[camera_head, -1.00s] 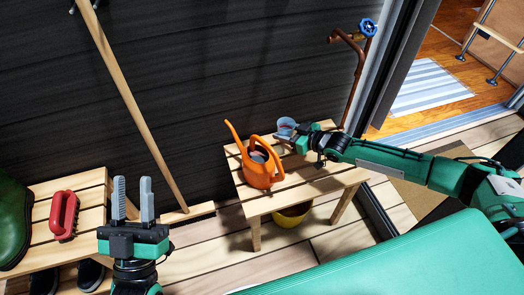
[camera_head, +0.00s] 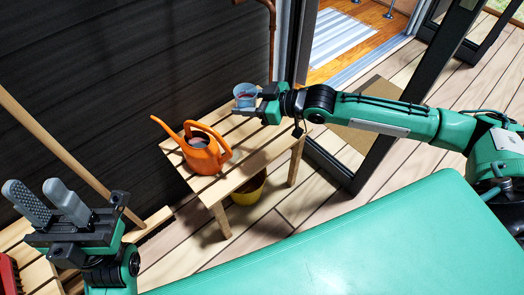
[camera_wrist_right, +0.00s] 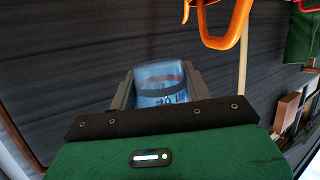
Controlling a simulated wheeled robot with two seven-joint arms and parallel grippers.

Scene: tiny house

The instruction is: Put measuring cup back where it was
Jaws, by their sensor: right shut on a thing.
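The measuring cup (camera_head: 245,93) is a small, clear bluish cup held in my right gripper (camera_head: 258,103), at the back corner of the slatted wooden bench (camera_head: 245,160). It also shows in the right wrist view (camera_wrist_right: 160,84), between the two fingers of my right gripper (camera_wrist_right: 160,90), with dark markings on its side. From these frames I cannot tell whether the cup touches the bench. My left gripper (camera_head: 48,203) is empty, its fingers standing apart, at the left of the head view.
An orange watering can (camera_head: 203,150) stands on the bench, left of the cup. A yellow bowl (camera_head: 248,190) is under the bench. A wooden pole (camera_head: 60,145) leans at left. A red object (camera_head: 10,274) lies at the left edge. A glass door frame (camera_head: 325,165) stands right of the bench.

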